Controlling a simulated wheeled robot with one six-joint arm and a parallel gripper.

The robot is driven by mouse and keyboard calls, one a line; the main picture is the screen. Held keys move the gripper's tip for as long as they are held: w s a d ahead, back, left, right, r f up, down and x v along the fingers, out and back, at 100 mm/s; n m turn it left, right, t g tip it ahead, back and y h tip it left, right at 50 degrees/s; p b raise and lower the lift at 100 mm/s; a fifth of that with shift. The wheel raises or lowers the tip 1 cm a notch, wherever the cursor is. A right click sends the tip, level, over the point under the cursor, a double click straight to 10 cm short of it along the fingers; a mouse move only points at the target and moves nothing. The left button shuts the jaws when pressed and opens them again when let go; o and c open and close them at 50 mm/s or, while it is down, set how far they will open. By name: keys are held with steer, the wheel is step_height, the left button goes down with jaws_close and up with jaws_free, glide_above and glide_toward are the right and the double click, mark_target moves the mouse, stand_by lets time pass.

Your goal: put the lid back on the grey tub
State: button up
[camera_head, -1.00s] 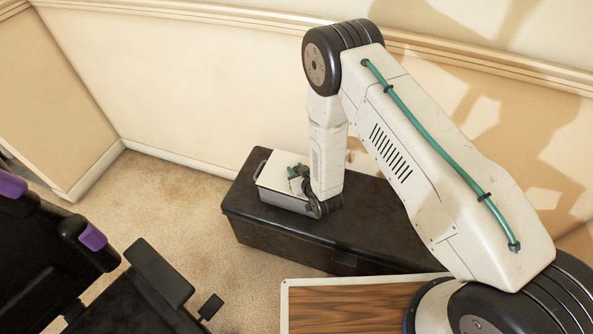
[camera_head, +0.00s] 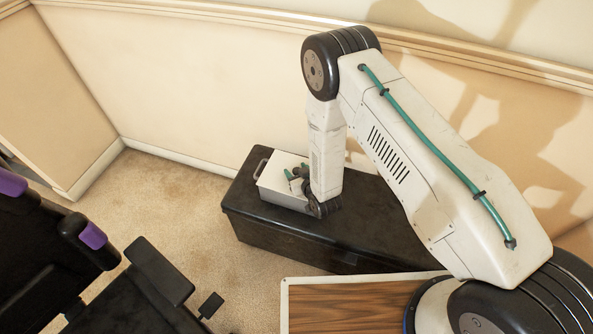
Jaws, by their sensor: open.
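The grey tub (camera_head: 281,199) stands on the left part of a black chest. A pale, flat top that looks like its lid (camera_head: 277,170) covers it, level as far as I can see. Whether its edges sit flush all round is too small to tell. My gripper (camera_head: 298,173) is open at the right part of the lid, with its teal parts over the pale surface. My arm and the dark wrist hide the tub's right end. I cannot tell whether the fingers touch the lid.
The black chest (camera_head: 375,215) stands along the wall, with bare top to the right of my wrist. A wood-topped surface (camera_head: 340,305) is at the front. Black furniture with purple parts (camera_head: 92,236) is at the left. Carpet (camera_head: 170,195) is clear between.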

steer(key=shift+r, duration=0.6)
steer(key=v, duration=1.2)
steer(key=shift+f, duration=0.1)
steer(key=w+d+r+m+g+h, duration=0.1)
steer(key=w+d+r, duration=0.1)
steer(key=w+r, duration=0.35)
steer(key=w+d+r+g+h, duration=0.1)
steer(key=w+r, duration=0.1)
steer(key=r, duration=0.6)
steer(key=s+d+r+m+g+h, duration=0.1)
steer(key=d+r, duration=0.2)
steer(key=r, duration=0.3)
steer(key=s+d+r+m+g+h, duration=0.1)
steer(key=d+r+g, duration=0.15)
steer(key=r, duration=0.45)
steer(key=s+d+r+g+h, duration=0.1)
steer(key=s+d+r, duration=0.3)
steer(key=s+r, duration=0.3)
steer(key=s+d+r+g, duration=0.1)
steer(key=s+d+r, duration=0.3)
steer(key=s+r, duration=0.25)
steer(key=s+d+r+m+g, duration=0.1)
steer(key=s+d+r, duration=0.1)
steer(key=s, duration=0.6)
steer(key=s+d+r+m+g, duration=0.1)
steer(key=s+r, duration=0.3)
steer(key=s, duration=0.5)
steer(key=shift+s+d+r+g+h, duration=0.15)
steer(key=shift+s+d+g+h, duration=0.15)
steer(key=shift+d+g, duration=0.35)
